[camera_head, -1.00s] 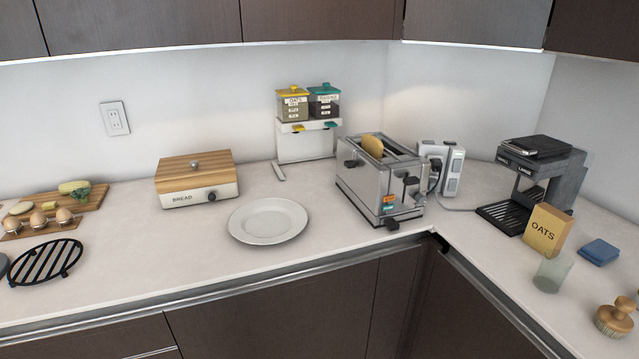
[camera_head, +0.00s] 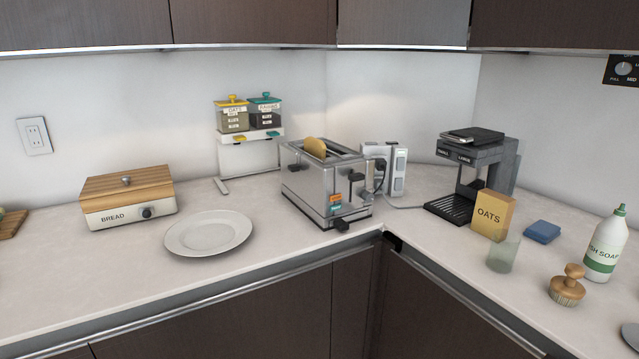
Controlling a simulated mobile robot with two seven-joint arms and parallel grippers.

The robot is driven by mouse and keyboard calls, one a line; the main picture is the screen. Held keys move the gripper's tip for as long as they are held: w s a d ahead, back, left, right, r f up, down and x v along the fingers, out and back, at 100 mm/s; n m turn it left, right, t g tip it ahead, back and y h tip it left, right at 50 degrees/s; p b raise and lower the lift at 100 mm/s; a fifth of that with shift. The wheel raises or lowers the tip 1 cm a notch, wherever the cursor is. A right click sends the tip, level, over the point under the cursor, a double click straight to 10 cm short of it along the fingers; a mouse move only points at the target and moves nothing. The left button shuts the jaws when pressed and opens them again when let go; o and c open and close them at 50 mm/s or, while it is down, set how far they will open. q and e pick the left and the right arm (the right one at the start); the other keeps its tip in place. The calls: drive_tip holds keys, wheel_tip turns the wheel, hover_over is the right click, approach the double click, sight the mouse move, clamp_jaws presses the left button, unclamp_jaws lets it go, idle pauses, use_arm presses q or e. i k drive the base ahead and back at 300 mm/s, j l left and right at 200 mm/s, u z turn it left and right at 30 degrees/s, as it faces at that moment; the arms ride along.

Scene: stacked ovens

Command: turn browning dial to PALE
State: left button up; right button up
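A black panel with a round dial (camera_head: 624,69) is at the upper right edge of the head view, partly cut off. Labels that look like PAL and MID stand below the dial. The dial's pointer is too small to read surely. A silver toaster (camera_head: 306,182) stands on the counter near the corner, with a bread slice (camera_head: 315,147) in its top slot. The toaster has black levers, orange and teal labels, and a black part low on its end face. Neither of my grippers is in view.
A white plate (camera_head: 209,233) and a bread box (camera_head: 128,199) are left of the toaster. A coffee machine (camera_head: 476,170), oats box (camera_head: 492,214), glass (camera_head: 503,253), brush (camera_head: 567,287), blue sponge (camera_head: 542,231) and soap bottle (camera_head: 605,247) stand to the right. The front counter is mostly clear.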

sight(366, 197)
drive_tip(key=l+z, duration=0.25)
drive_tip(key=z, duration=0.15)
drive_tip(key=i+l+z, duration=0.1)
drive_tip(key=z, duration=0.35)
drive_tip(key=i+l+z, duration=0.15)
drive_tip(key=l+z, duration=0.25)
drive_tip(key=j, duration=0.1)
